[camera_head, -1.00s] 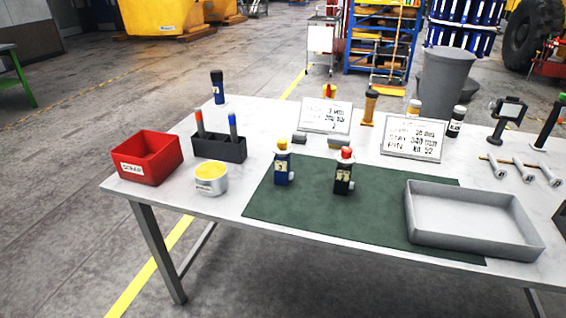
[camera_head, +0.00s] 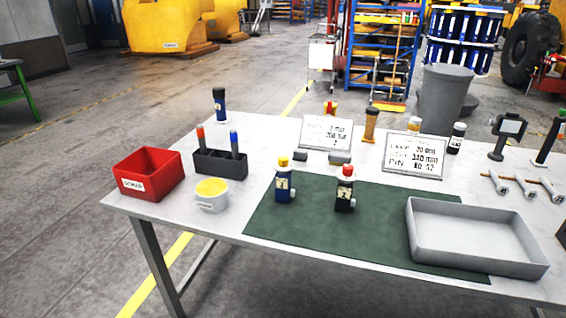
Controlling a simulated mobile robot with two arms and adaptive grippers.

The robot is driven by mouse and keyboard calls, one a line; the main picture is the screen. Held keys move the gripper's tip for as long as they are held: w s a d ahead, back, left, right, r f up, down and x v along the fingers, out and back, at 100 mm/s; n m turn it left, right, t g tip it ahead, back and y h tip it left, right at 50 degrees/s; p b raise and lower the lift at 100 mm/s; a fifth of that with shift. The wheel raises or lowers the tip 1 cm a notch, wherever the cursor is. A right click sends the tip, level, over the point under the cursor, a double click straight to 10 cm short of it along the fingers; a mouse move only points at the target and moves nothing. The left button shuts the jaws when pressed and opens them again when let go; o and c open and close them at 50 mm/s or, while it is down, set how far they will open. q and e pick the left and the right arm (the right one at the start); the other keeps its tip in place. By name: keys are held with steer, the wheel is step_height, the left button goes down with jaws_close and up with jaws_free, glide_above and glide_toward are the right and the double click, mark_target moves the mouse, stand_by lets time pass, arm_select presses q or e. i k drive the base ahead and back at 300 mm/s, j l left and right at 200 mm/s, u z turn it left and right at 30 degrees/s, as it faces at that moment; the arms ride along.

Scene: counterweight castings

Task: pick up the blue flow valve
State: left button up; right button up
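The blue flow valve (camera_head: 284,184) stands upright on the left part of the green mat (camera_head: 316,236). It has a blue body, a pale label and a yellow cap. A similar black valve (camera_head: 345,190) with a red cap stands upright to its right on the same mat, with a gap between them. Neither of my grippers shows in the head view.
A grey tray (camera_head: 480,262) covers the mat's right end. A red bin (camera_head: 150,183), a white tin (camera_head: 211,202) and a black marker holder (camera_head: 221,172) stand left of the mat. Two sign plates (camera_head: 327,133) stand behind. The mat's front is clear.

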mark_target(284, 192)
steer(key=i+j+z, duration=0.3)
steer(key=i+j, duration=0.2)
steer(key=i+j+z, duration=0.25)
steer(key=i+j, duration=0.3)
steer(key=k, duration=0.5)
